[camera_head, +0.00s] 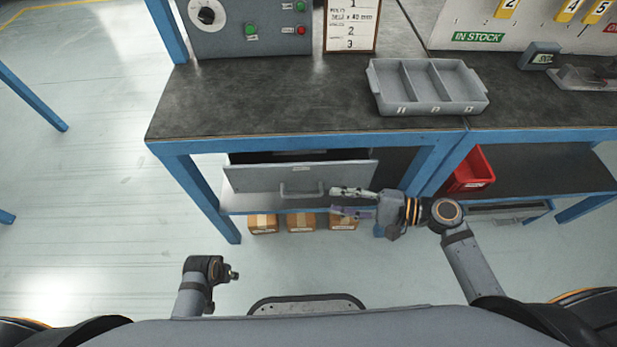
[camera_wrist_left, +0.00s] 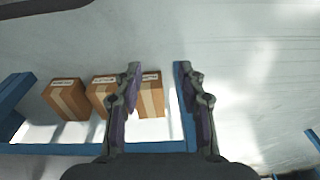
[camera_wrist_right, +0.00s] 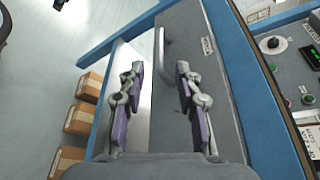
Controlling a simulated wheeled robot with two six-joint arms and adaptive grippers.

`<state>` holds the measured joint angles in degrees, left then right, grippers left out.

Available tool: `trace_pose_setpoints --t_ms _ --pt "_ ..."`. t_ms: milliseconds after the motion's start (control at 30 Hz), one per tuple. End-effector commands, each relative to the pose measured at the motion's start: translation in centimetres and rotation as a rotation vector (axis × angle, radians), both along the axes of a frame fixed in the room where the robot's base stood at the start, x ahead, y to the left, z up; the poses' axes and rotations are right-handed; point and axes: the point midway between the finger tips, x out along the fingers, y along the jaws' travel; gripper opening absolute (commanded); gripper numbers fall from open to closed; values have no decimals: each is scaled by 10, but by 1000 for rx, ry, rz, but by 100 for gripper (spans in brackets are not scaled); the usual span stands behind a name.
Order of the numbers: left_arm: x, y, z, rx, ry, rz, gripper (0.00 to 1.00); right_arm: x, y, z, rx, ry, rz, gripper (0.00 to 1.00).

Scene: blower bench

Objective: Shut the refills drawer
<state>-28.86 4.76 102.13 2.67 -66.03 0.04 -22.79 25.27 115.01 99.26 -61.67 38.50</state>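The drawer (camera_head: 255,178) under the left bench has a grey front with a bar handle (camera_head: 302,191) and a small label too blurred to read. It stands open, with a dark gap behind its front. My right gripper (camera_head: 345,201) is open and empty near the front's right end, right of the handle. In the right wrist view the handle (camera_wrist_right: 161,55) shows ahead between the open fingers (camera_wrist_right: 158,85), apart from them. My left gripper (camera_wrist_left: 160,85) is open and empty in the left wrist view; its fingers cannot be made out in the head view.
Several cardboard boxes (camera_head: 300,222) sit low beneath the drawer. A red bin (camera_head: 472,170) stands on the shelf to the right. A grey divided tray (camera_head: 428,88) is on the bench top. Blue bench legs (camera_head: 205,195) flank the drawer.

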Motion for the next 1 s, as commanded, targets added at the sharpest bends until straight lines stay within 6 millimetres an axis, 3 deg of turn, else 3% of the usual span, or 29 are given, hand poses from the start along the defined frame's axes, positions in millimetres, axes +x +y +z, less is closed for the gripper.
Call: trace_pose_setpoints --t_ms 167,600,800,1000 --pt "1 -1 4 -2 1 -1 40 5 10 -3 4 -3 -5 34" --pt "4 -10 42 -17 7 -9 40 29 80 -18 4 0 -8 34" --pt "4 -12 50 -20 8 -10 40 34 95 -22 -1 0 -6 34" --pt "4 -12 52 -21 7 -10 40 35 96 -23 -2 1 -6 34"
